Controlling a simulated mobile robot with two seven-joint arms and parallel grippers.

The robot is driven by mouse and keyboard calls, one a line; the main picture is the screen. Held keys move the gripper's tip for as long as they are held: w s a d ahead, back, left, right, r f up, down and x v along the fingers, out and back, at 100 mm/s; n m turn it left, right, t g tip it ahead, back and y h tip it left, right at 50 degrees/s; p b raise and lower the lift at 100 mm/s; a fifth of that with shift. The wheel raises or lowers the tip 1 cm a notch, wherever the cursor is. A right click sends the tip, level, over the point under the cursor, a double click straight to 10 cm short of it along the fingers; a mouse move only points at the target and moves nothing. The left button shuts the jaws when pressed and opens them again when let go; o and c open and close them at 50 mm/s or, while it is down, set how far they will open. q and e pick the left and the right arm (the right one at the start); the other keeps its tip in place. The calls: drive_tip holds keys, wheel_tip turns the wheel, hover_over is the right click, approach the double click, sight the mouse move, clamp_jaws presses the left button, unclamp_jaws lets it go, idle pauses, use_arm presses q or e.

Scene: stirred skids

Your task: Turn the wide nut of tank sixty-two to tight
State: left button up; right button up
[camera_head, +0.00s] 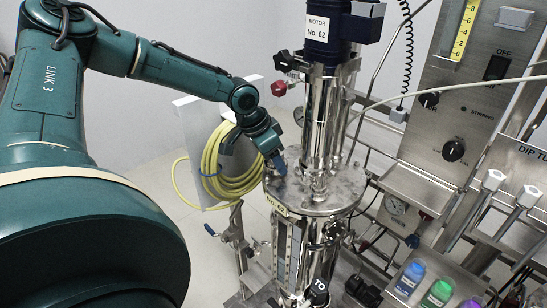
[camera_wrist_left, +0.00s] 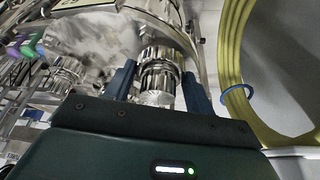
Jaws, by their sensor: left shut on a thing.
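Tank sixty-two (camera_head: 318,200) is a steel vessel with a round lid, a "No. 62" tag on its rim and a dark blue "Motor No. 62" (camera_head: 318,30) above. My left gripper (camera_head: 277,162) is at the left edge of the lid. In the left wrist view, the gripper (camera_wrist_left: 160,82) has one finger on each side of a ribbed steel nut (camera_wrist_left: 158,76) and is shut on it. This looks like the wide nut. In the head view the arm and fingers hide it. My right gripper is in neither view.
A yellow hose coil (camera_head: 228,168) hangs beside a pale panel, close to my left wrist. A control panel (camera_head: 462,110) with knobs and a switch stands at the right. Coloured bottles (camera_head: 437,292) stand at lower right. Thin pipes run behind the tank.

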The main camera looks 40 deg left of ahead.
use_arm(q)
drive_tip(key=shift+a+f+m+h+b, duration=0.1)
drive_tip(key=shift+f+m+h+b, duration=0.1)
drive_tip(key=shift+m+b, duration=0.25)
drive_tip(key=shift+f+m+h+b, duration=0.1)
drive_tip(key=shift+m+h+b, duration=0.1)
drive_tip(key=shift+m+b, duration=0.25)
drive_tip(key=shift+c, duration=0.4)
drive_tip(key=shift+m+g+b, duration=0.3)
drive_tip(key=shift+m, duration=0.3)
drive_tip(key=shift+r+m+b, duration=0.15)
drive_tip(key=shift+m+b, duration=0.35)
drive_tip(key=shift+m, duration=0.1)
drive_tip(key=shift+r+h, duration=0.1)
drive_tip(key=shift+h, duration=0.2)
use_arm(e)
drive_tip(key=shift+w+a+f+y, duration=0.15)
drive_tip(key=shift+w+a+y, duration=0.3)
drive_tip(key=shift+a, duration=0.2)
use_arm(q)
drive_tip(key=o, duration=1)
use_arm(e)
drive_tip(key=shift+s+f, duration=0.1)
